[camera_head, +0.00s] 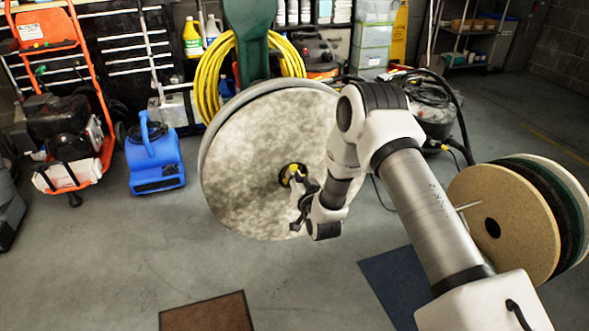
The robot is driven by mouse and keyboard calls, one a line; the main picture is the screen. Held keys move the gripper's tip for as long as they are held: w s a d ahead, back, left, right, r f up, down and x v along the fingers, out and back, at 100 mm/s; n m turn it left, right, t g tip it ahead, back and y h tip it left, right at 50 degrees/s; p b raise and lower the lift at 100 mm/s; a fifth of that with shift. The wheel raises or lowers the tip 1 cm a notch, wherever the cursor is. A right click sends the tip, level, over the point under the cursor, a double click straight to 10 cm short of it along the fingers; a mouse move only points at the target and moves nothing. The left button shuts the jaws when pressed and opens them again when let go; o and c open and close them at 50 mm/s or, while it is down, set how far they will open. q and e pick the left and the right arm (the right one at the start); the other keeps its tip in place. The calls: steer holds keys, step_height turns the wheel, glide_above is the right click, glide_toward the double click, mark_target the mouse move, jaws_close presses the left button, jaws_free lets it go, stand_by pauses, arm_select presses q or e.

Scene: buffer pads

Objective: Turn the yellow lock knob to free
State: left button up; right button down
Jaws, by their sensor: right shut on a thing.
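A large round buffer pad (240,170) faces me in the middle of the head view, on a machine with a green upright (250,40). The yellow lock knob (292,170) sits on a dark hub near the pad's centre. My right arm comes in from the right, and its gripper (296,183) is at the hub, shut on the yellow lock knob. The wrist hides part of the gripper and the hub's right side. My left gripper is not in view.
Several spare pads (510,210) stand on a holder at the right. A blue blower (155,160) and an orange machine (65,110) stand at the left. A brown mat (207,313) and a blue mat (400,285) lie on the floor. The floor at front left is clear.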

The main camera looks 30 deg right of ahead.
steer(key=n+p, duration=0.2)
steer(key=n, duration=0.2)
steer(key=shift+n, duration=0.4)
steer(key=c, duration=1.3)
jaws_free()
steer(key=p+v, duration=0.4)
steer(key=v, duration=0.5)
